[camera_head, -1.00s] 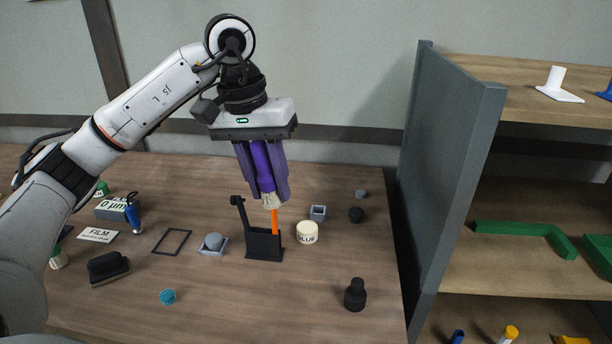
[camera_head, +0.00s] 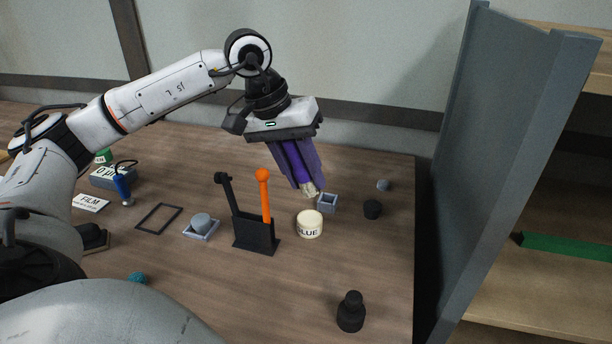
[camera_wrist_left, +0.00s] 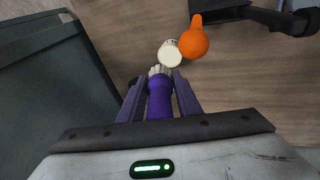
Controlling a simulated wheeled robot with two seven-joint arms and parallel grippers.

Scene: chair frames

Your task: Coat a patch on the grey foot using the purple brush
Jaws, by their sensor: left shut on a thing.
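My left gripper (camera_head: 306,184) is shut on the purple brush (camera_head: 291,162), bristles down and tilted to the lower right. The pale bristle tip (camera_head: 310,190) shows just left of a small hollow grey square piece (camera_head: 327,203) and above the glue pot (camera_head: 309,224); I cannot tell if it touches anything. The left wrist view also shows the brush (camera_wrist_left: 160,100) between the fingers, its bristles near the glue pot (camera_wrist_left: 170,54). A grey round piece (camera_head: 201,221) sits in a small grey tray (camera_head: 212,233). I cannot tell which grey piece is the foot. My right gripper is not in view.
A black holder (camera_head: 256,242) with an orange-topped tool (camera_head: 263,180) stands left of the glue pot. A black knobbed piece (camera_head: 351,312) stands at the front. A tall grey panel (camera_head: 505,150) and shelf close off the right. A dark frame (camera_head: 158,218) lies on the left.

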